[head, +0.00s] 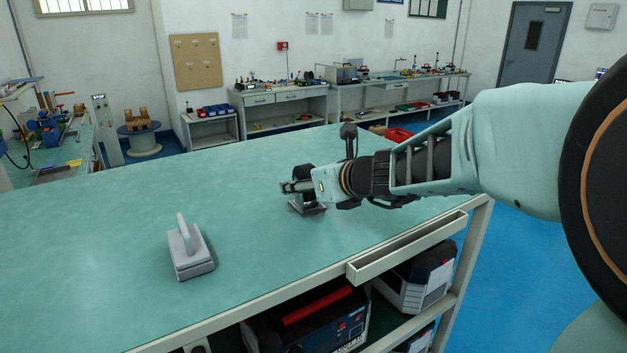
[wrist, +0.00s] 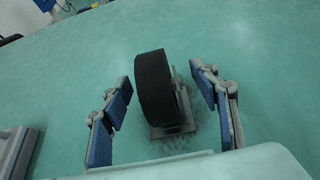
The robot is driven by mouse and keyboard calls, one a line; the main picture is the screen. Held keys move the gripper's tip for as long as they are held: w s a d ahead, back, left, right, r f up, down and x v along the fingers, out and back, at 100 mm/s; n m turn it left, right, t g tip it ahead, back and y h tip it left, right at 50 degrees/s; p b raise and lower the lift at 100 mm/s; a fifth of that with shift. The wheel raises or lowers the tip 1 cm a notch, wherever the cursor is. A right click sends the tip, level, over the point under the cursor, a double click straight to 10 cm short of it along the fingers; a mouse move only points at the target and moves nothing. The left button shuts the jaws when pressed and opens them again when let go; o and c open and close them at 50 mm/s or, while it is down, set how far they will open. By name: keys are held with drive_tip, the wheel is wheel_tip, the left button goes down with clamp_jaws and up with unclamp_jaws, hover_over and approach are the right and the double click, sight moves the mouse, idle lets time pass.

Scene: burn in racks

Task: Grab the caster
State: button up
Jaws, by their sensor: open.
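The caster (wrist: 155,88) has a black wheel on a grey bracket and plate. In the wrist view it stands on the green tabletop between the two blue-padded fingers of my gripper (wrist: 166,115). The fingers are open, with a gap on each side of the caster.
A grey block with a handle (head: 190,254) lies on the green table (head: 120,215), left of my gripper; its edge shows at the lower left of the wrist view. The tabletop around the caster is otherwise clear. Boxed equipment (head: 315,322) sits on the shelf below.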

drive_tip(key=shift+s+r, duration=0.15)
drive_tip(key=shift+s, duration=0.05)
drive_tip(key=shift+c, duration=0.9)
drive_tip(key=c, duration=1.3)
drive_tip(key=shift+w, duration=0.1)
drive_tip(key=shift+c, duration=0.2)
drive_tip(key=shift+r, duration=0.1)
clamp_jaws()
